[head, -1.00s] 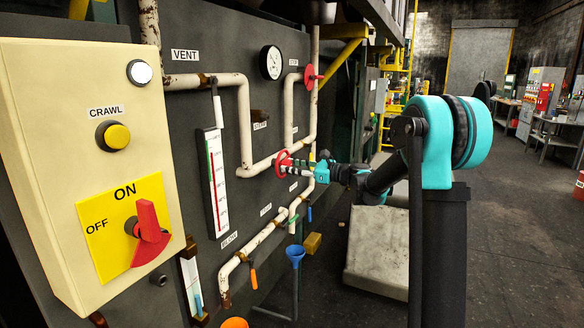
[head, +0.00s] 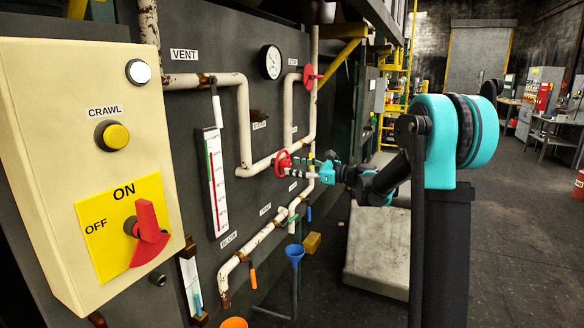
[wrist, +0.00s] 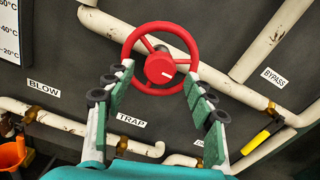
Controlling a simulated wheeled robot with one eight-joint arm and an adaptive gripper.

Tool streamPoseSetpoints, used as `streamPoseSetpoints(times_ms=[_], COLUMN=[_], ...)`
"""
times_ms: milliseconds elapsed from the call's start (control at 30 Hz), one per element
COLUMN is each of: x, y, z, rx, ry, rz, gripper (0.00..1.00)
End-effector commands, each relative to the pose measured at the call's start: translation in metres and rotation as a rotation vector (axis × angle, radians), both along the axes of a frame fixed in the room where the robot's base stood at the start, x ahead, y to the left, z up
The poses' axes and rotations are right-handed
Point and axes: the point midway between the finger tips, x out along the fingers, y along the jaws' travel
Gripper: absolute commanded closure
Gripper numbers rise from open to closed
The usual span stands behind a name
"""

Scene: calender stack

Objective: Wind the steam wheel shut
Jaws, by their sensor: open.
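A red handwheel (head: 281,162) sits on the rusty white pipework of the dark panel. In the wrist view the red handwheel (wrist: 160,68) faces me, with a round hub and a short white mark on it. My gripper (wrist: 154,80) is open, its two padded fingers spread either side of the wheel's lower part. It looks empty; whether the pads touch the rim I cannot tell. In the head view my gripper (head: 299,168) is just right of that wheel. A second red wheel (head: 309,76) is higher on the panel. The small label near the upper pipes is unreadable.
The cream control box (head: 90,170) with a red ON/OFF switch (head: 148,235) stands at the left. White pipes, a gauge (head: 271,62) and a blue funnel (head: 295,254) are close by. A pale block (head: 378,250) lies on the floor below my arm.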

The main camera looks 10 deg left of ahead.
Motion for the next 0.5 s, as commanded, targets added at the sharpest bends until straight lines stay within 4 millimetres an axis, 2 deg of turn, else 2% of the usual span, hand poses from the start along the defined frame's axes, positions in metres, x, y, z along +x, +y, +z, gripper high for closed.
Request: streamPoseSetpoints(times_ms=[300,500], x=[-0.022,-0.031], y=[-0.062,-0.087], z=[0.0,0.0], rx=[0.0,0.0], ry=[0.0,0.0], rz=[-0.003,-0.002], gripper=[0.45,0.45])
